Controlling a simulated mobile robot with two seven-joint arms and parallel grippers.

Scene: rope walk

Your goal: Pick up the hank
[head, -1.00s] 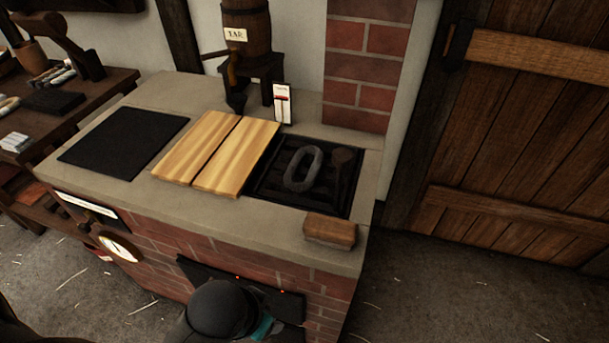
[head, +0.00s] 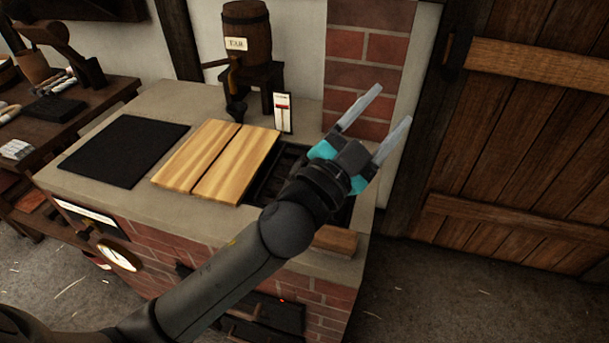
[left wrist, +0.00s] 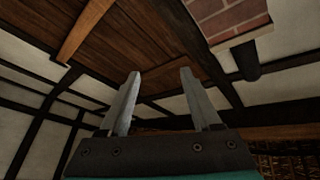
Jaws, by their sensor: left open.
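The hank, a grey loop seen lying in the black slatted tray a second ago, is now hidden behind my left arm. Only part of the black tray (head: 256,186) shows, left of my wrist. My left gripper (head: 391,104) is open, its two pale fingers apart and pointing up and to the right, above the tray end of the stove top. In the left wrist view the open fingers (left wrist: 160,74) have nothing between them, with walls and beams beyond. My right gripper is not in view.
Two pale boards (head: 222,160) lie left of the tray. A black plate (head: 124,150) lies further left. A tar barrel (head: 247,32) stands behind, with a small sign (head: 283,112). A wooden block (head: 336,240) sits at the front right. A brick pillar (head: 368,75) rises behind.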

